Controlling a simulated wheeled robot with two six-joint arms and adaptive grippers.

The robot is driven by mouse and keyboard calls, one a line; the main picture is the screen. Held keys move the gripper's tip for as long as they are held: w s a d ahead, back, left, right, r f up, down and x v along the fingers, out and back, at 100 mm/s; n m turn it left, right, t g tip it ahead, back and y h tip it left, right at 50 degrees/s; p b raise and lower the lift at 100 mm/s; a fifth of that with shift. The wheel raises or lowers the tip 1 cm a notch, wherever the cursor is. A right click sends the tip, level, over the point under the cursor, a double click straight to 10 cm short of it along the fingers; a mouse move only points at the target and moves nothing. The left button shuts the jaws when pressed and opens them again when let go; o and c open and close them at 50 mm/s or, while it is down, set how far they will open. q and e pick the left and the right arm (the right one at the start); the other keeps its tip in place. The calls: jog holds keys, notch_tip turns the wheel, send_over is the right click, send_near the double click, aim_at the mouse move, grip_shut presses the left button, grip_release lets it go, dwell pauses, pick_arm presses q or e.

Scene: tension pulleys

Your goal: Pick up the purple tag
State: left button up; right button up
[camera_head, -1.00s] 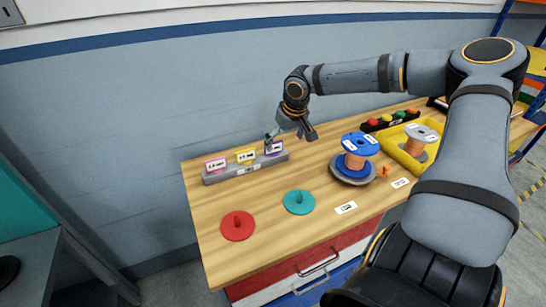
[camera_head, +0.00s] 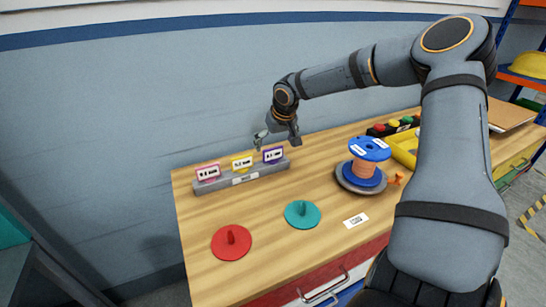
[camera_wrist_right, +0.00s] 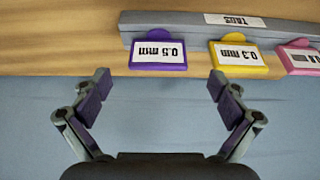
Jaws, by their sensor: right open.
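The purple tag (camera_head: 273,154) stands at the right end of a grey tag holder, next to a yellow tag (camera_head: 242,162) and a pink tag (camera_head: 208,172). In the right wrist view the purple tag (camera_wrist_right: 158,55) reads 0.5 mm upside down and lies beyond and between the fingertips. My right gripper (camera_head: 276,135) is just above and behind the purple tag, apart from it. In the wrist view its two fingers (camera_wrist_right: 158,90) are spread wide with nothing between them. My left gripper is not in view.
The grey holder (camera_head: 240,178) sits along the table's back edge by the wall. Red (camera_head: 231,243) and teal (camera_head: 302,214) discs with pegs lie in front. A blue spool (camera_head: 363,165) of copper wire and a yellow tray (camera_head: 404,150) stand to the right.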

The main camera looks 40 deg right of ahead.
aim_at(273, 148)
jog(key=x, duration=0.4)
jog(key=shift+w+d+f, duration=0.15)
jog(key=shift+d+f, duration=0.05)
jog(key=shift+f, duration=0.05)
jog(key=shift+w+f, duration=0.1)
jog(key=shift+c, duration=1.2)
jog(key=c, duration=0.8)
jog(key=shift+c, duration=0.2)
